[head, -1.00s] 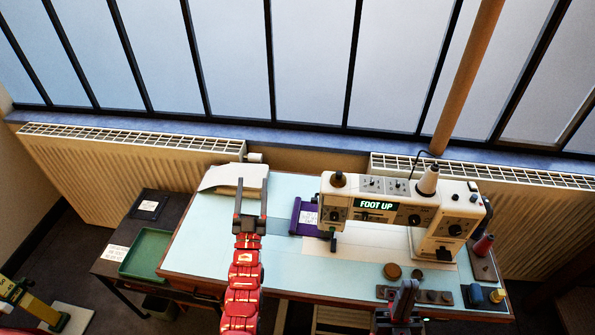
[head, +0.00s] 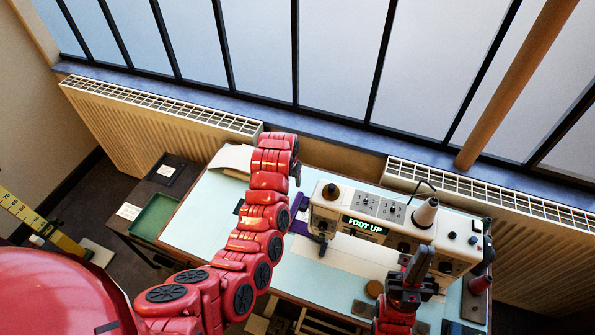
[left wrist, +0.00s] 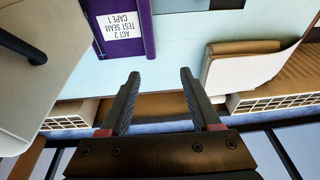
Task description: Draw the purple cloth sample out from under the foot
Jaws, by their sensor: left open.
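The purple cloth sample (head: 299,222) shows only in part beside the sewing machine's (head: 325,190) left end, behind my left arm. In the left wrist view the purple sample (left wrist: 149,30) lies at the upper left with a white label reading "ACT 2 TEST SEAM CAPE 1". The display reads "FOOT UP"; the contact between foot and cloth is hidden. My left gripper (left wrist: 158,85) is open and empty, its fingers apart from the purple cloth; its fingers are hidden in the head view. My right gripper (head: 418,268) is in front of the machine's right part; its opening is unclear.
A cream cloth (head: 232,157) lies at the table's back left corner. A green tray (head: 156,215) is on the dark side table. Radiators (head: 155,120) and the window stand behind. The pale blue tabletop (head: 205,210) is clear at left.

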